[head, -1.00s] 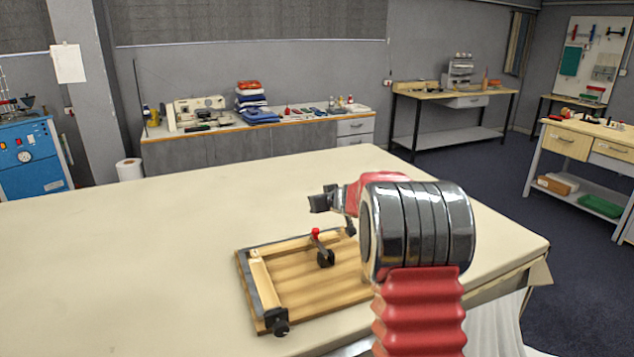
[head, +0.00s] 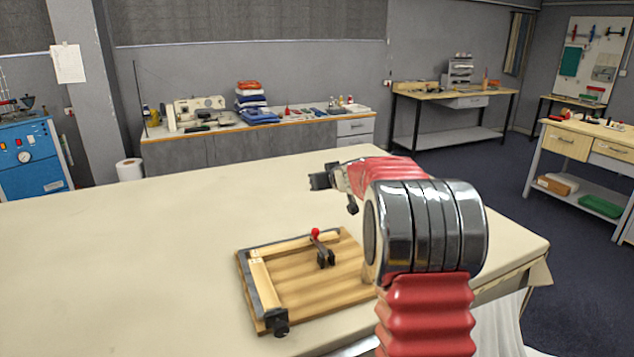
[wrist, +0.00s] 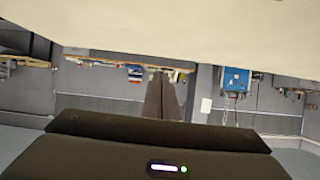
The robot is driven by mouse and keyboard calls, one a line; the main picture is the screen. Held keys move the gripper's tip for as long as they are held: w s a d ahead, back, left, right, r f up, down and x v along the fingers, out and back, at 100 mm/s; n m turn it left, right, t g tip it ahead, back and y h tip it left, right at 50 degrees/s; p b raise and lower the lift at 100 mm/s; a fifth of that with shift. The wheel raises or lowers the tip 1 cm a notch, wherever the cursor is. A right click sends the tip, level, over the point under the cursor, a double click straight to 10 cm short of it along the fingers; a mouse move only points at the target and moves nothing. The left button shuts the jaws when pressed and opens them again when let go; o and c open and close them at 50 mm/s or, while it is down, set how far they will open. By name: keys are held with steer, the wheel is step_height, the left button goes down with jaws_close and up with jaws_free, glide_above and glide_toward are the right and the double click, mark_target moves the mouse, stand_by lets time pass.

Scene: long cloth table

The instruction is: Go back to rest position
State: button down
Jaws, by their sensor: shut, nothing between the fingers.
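My gripper (head: 318,181) shows small and dark at the end of my red and silver arm, above the cloth table (head: 130,250). It is apart from everything on the table. In the wrist view my gripper's two dark fingers (wrist: 162,96) stand side by side, shut with nothing between them. The wrist view appears upside down, with the pale table (wrist: 150,30) across its top.
A wooden board (head: 315,290) with a red-knobbed clamp (head: 320,248) and a black corner fitting lies on the table, partly hidden by my arm. The table's left side is clear. A side bench (head: 250,125) stands along the back wall.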

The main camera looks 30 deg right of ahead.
stand_by(0.3)
steer(key=s+d+f+g+h, duration=0.1)
steer(key=s+d+f+h, duration=0.2)
steer(key=s+d+h, duration=0.3)
steer(key=s+a+f+m+g, duration=0.2)
steer(key=s+g, duration=0.2)
steer(key=s, duration=0.8)
steer(key=s+a+n+g+y, duration=0.2)
steer(key=s+a+y, duration=0.4)
steer(key=s+a, duration=2.4)
steer(key=shift+s+a, duration=0.3)
steer(key=shift+s, duration=0.1)
steer(key=shift+f, duration=0.1)
